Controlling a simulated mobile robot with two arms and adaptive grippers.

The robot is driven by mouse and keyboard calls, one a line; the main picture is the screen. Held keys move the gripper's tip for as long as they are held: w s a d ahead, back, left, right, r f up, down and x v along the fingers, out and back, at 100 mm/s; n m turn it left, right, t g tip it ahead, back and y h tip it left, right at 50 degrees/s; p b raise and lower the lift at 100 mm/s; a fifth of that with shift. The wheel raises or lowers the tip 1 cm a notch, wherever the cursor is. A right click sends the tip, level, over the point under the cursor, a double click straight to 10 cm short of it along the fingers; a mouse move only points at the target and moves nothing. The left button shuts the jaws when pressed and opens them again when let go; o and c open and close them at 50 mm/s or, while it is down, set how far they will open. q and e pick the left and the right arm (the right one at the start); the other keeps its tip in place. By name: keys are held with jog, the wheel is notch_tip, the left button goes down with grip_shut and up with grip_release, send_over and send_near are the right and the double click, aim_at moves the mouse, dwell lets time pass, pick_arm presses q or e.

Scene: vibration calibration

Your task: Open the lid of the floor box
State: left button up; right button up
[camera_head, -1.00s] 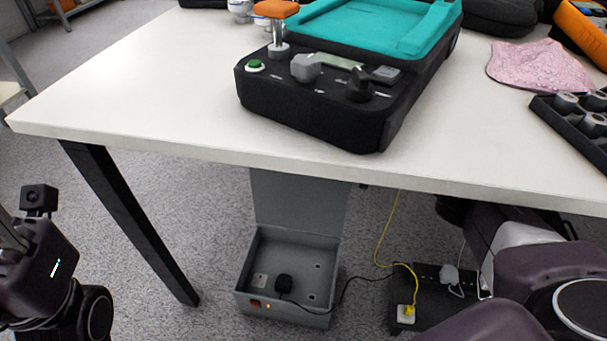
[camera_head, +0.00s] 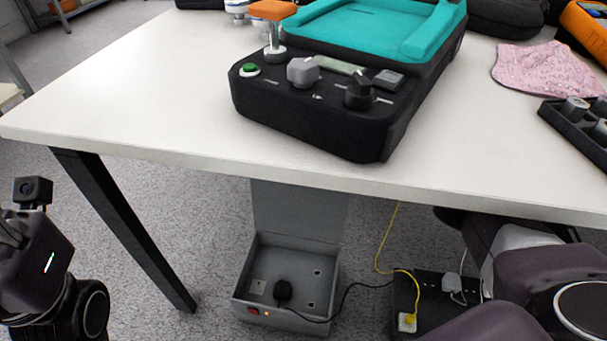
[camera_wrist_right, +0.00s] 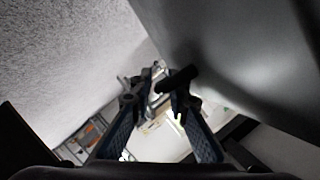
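The grey floor box (camera_head: 285,318) stands on the floor under the table. Its lid (camera_head: 298,210) is swung up and stands upright at the back, its top hidden by the table edge. Inside are a black plug and a socket plate. My right gripper (camera_wrist_right: 158,100) shows in the right wrist view with its fingers apart and nothing clearly held between them. A smooth grey surface (camera_wrist_right: 250,50), possibly the lid, is close beside it at upper right. In the head view the right gripper is hidden under the table. My left gripper (camera_head: 10,232) is only partly visible at the left edge.
The white table (camera_head: 150,110) overhangs the box, with a black leg (camera_head: 125,230) to the left. A black power strip (camera_head: 435,292) with a yellow cable lies to the right. A black cord runs from the box. The black device (camera_head: 310,110) sits on the table.

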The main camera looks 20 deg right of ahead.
jog(key=v, duration=0.7)
jog(key=shift+d, duration=0.25)
